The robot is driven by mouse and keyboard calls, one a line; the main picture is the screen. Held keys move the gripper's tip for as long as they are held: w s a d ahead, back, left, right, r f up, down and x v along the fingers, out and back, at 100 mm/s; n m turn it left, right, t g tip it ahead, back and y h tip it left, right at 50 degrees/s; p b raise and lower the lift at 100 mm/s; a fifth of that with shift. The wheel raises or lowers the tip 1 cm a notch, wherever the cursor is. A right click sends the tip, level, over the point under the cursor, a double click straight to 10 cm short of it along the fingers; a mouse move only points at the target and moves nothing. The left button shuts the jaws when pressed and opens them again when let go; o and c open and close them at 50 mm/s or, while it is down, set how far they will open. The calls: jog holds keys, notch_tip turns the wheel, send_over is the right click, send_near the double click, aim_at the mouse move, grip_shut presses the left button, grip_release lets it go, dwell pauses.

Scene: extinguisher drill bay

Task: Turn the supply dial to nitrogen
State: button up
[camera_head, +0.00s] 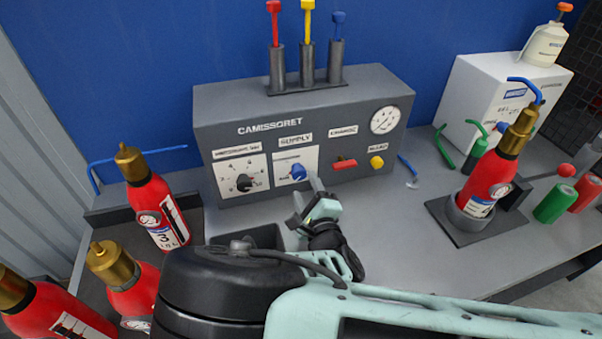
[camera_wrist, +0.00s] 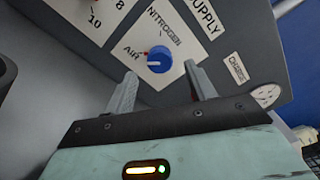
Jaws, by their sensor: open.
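The blue supply dial (camera_head: 298,173) sits on a white plate under the SUPPLY label on the grey console (camera_head: 240,115). In the wrist view the dial (camera_wrist: 158,60) has AIR at its left and NITROGEN above it. My gripper (camera_head: 306,203) is in front of the console, just below the dial. In the wrist view my gripper (camera_wrist: 160,72) is open, its fingers to either side of the dial with empty space between them; contact is not visible.
A black dial (camera_head: 243,183) is left of the supply dial; a red switch (camera_head: 344,164), yellow button (camera_head: 376,162) and gauge (camera_head: 384,120) are right. Red extinguishers (camera_head: 157,205) stand left, another (camera_head: 489,172) in a holder at right. Bench between console and holder is mostly clear.

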aim_at(300, 176)
jog(key=shift+p+x, duration=0.35)
jog(key=shift+x, duration=1.85)
jog(key=shift+c, duration=0.3)
jog(key=c, duration=0.9)
